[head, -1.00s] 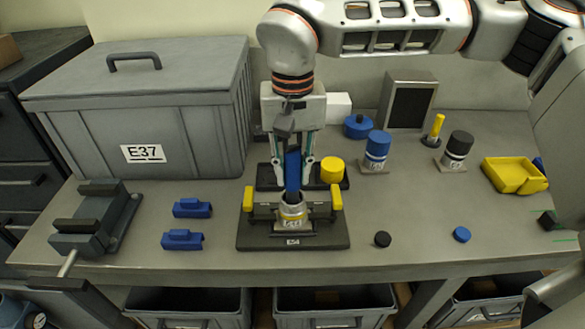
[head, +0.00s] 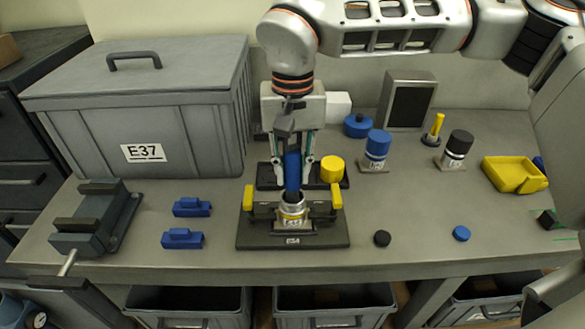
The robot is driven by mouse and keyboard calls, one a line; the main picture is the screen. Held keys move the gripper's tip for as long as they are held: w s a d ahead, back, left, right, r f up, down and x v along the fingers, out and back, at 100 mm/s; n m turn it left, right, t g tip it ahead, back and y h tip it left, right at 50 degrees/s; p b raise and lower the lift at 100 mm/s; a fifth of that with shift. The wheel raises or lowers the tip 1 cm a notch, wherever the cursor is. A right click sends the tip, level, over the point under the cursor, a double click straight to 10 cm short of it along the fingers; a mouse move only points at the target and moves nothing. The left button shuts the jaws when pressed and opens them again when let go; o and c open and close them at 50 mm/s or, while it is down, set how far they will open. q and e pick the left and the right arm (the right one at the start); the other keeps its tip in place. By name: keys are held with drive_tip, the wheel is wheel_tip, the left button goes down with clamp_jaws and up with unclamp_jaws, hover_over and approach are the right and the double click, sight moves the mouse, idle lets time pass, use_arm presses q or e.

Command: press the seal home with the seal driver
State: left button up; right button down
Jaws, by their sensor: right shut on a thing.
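My right gripper (head: 294,168) points down over the middle of the bench and is shut on the blue seal driver (head: 292,176). The driver's lower end is at the mouth of a silver, labelled cylinder (head: 291,214), just in front of the fingers. I cannot tell whether it touches or enters the cylinder, and the seal is hidden. The cylinder stands upright in a dark fixture plate (head: 258,240) with a yellow-ended clamp piece (head: 249,198) on its left side and another (head: 336,199) on its right. My left gripper is not in view.
A large grey E37 bin (head: 95,130) stands at the back left, with a vise (head: 90,225) in front. Two blue blocks (head: 183,238) lie left of the plate. A blue-topped bottle (head: 376,148), black-topped bottle (head: 458,147) and yellow tray (head: 512,174) are right. The front right is mostly clear.

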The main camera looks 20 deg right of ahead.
drive_tip(key=shift+r, duration=3.95)
